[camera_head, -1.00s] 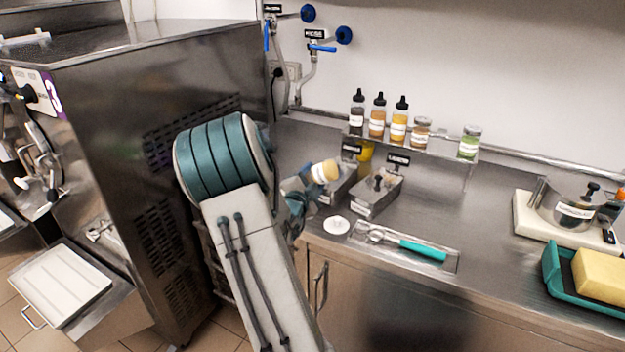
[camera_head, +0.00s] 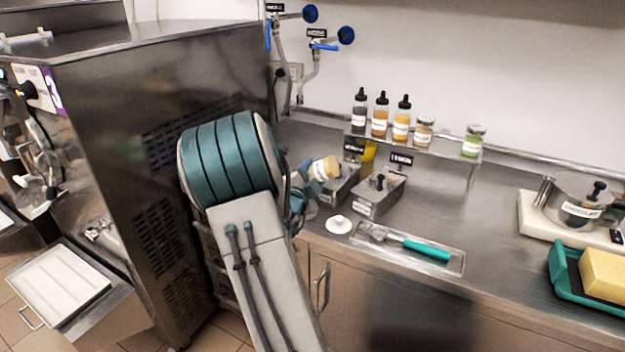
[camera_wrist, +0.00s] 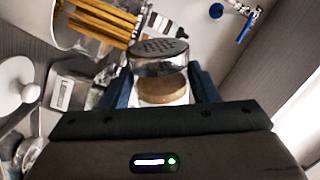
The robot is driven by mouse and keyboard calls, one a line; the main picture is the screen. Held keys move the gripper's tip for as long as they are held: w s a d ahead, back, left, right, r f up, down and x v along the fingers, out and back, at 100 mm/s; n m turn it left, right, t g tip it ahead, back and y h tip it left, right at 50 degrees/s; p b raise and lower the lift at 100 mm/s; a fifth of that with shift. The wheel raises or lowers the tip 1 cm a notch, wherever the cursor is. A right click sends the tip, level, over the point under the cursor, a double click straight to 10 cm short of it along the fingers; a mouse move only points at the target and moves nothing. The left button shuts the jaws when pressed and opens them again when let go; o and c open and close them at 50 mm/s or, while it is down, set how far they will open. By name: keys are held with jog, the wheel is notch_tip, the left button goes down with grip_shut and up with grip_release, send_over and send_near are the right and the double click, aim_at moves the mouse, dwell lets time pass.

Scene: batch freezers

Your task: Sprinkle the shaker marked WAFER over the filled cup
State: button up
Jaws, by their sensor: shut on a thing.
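My gripper (camera_wrist: 163,92) is shut on a shaker (camera_wrist: 160,62) with a perforated metal lid and tan contents. In the head view the held shaker (camera_head: 324,168) is tilted on its side above the counter, partly hidden by my arm. Its label cannot be read in either view. A filled cup cannot be made out. A white round item (camera_head: 338,224) stands on the counter below and to the right of the shaker; it also shows at the left of the wrist view (camera_wrist: 14,92).
Several bottles (camera_head: 381,115) and two jars stand on the back shelf. Steel bins (camera_head: 379,192) sit beneath it. A tray (camera_head: 455,262) with a teal-handled scoop lies at the counter's front. A large steel machine (camera_head: 150,130) stands left of my arm.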

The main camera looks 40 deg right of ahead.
jog(key=shift+f, duration=0.45)
jog(key=shift+r, duration=0.95)
jog(key=shift+f+b, duration=0.9)
jog(key=shift+b, duration=0.25)
jog(key=shift+r, duration=0.1)
jog(key=shift+m+b, duration=0.3)
jog(key=shift+b, duration=0.35)
jog(key=shift+m+b, duration=1.5)
jog(key=shift+b, duration=1.2)
jog(key=shift+r+m+b, duration=0.2)
jog(key=shift+m+b, duration=0.5)
jog(key=shift+b, duration=0.35)
